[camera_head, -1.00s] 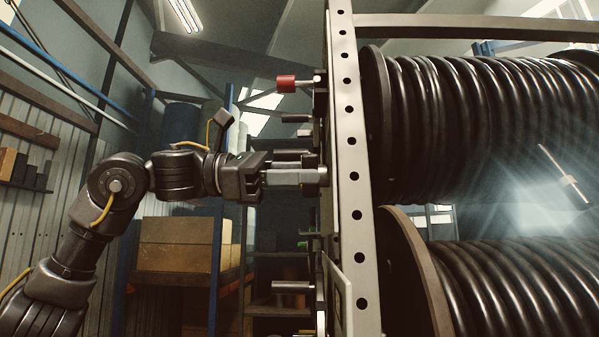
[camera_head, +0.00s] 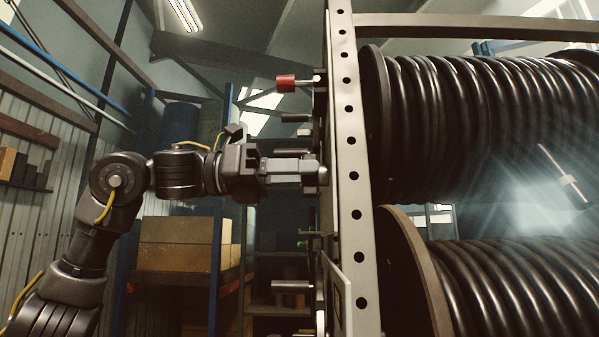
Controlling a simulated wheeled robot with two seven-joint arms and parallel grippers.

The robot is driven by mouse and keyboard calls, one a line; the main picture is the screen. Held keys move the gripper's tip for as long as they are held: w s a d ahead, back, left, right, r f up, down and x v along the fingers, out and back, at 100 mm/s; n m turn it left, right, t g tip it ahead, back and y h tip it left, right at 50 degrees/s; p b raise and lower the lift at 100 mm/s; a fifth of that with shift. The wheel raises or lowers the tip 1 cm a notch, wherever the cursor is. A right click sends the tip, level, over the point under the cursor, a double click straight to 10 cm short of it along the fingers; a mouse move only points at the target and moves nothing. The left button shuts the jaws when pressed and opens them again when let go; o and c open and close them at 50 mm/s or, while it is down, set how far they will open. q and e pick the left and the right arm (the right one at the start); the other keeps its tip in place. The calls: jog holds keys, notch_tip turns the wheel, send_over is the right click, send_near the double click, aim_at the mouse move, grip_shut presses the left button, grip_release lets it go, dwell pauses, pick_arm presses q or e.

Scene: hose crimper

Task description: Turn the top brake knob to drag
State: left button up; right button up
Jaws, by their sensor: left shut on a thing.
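My left gripper (camera_head: 318,172) reaches in from the left, level, at the side of the upright rack post. Its fingers are shut on the top brake knob on the post's left face. The fingers hide most of the knob, so its pointer or marks cannot be read. A red-ended handle (camera_head: 286,84) sticks out to the left above the gripper, apart from it. My right gripper is not in view.
The perforated rack post (camera_head: 352,205) stands just right of the gripper. An upper hose reel (camera_head: 376,120) and a lower hose reel (camera_head: 415,270) lie behind it. Another protruding rod (camera_head: 290,286) is below. Cardboard boxes (camera_head: 180,243) sit on a shelf at the back left.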

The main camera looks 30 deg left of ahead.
pick_arm(q)
jog(key=shift+w+a+n, duration=0.1)
jog(key=shift+n, duration=2.1)
jog(key=shift+r, duration=0.1)
jog(key=o, duration=0.6)
jog(key=b+v, duration=0.2)
jog(key=v, duration=0.8)
jog(key=shift+a, duration=0.35)
